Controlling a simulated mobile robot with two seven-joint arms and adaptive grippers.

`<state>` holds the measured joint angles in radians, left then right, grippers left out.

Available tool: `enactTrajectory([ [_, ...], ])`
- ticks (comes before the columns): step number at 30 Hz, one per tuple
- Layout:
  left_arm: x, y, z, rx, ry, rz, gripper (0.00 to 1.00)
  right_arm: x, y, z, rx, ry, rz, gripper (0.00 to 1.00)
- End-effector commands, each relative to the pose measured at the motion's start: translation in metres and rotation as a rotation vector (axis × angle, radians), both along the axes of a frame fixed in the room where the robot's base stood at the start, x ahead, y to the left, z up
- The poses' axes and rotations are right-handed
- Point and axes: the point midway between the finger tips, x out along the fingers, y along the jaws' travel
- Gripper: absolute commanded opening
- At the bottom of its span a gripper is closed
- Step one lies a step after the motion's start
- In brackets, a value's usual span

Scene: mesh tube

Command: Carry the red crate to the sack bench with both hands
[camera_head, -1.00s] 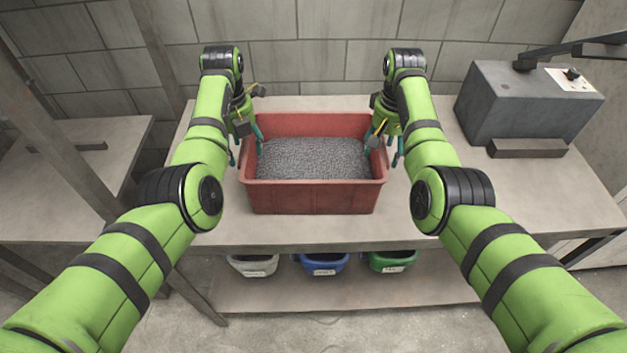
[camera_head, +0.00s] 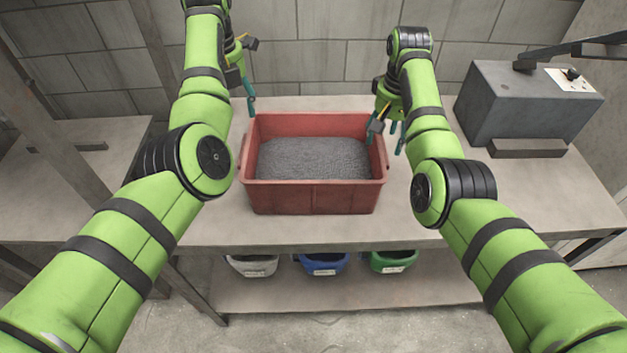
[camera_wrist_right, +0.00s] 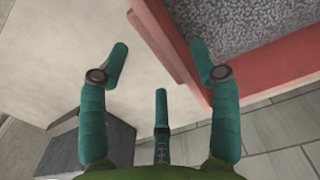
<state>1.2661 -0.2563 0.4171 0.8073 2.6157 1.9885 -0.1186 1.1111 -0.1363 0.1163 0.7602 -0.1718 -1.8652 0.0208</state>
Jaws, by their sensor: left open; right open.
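The red crate (camera_head: 315,198) sits upright on the workbench (camera_head: 440,220) and holds grey granules (camera_head: 313,158). My left gripper (camera_head: 249,101) is open and empty, raised above the crate's far left corner and apart from it. My right gripper (camera_head: 386,138) is open above the crate's right wall. In the right wrist view, my open right gripper (camera_wrist_right: 160,62) has one finger overlapping the crate's rim (camera_wrist_right: 182,75) and another over bare bench top. I cannot tell whether that finger touches the rim.
A grey machine (camera_head: 525,105) with a lever stands at the right of the bench. White (camera_head: 252,266), blue (camera_head: 322,265) and green (camera_head: 391,262) bins sit below on the lower shelf. Another table (camera_head: 60,180) stands at the left. A block wall is behind.

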Motion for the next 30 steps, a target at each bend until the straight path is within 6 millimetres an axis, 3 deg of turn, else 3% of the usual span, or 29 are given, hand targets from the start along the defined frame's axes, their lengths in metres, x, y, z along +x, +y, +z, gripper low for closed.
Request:
enactTrajectory([
  [6, 0.0, 0.0, 0.0, 0.0, 0.0, 0.0, 0.64, 0.001, 0.0, 0.05, -0.001, -0.004, 0.001, 0.64],
  [12, 0.0, 0.0, -0.001, 0.0, 0.0, 0.0, 0.64, 0.001, 0.001, 0.074, 0.002, -0.003, 0.001, 0.64],
  [30, 0.0, 0.0, -0.001, 0.0, 0.0, 0.0, 0.64, 0.0, 0.0, 0.079, 0.0, 0.0, 0.0, 0.64],
])
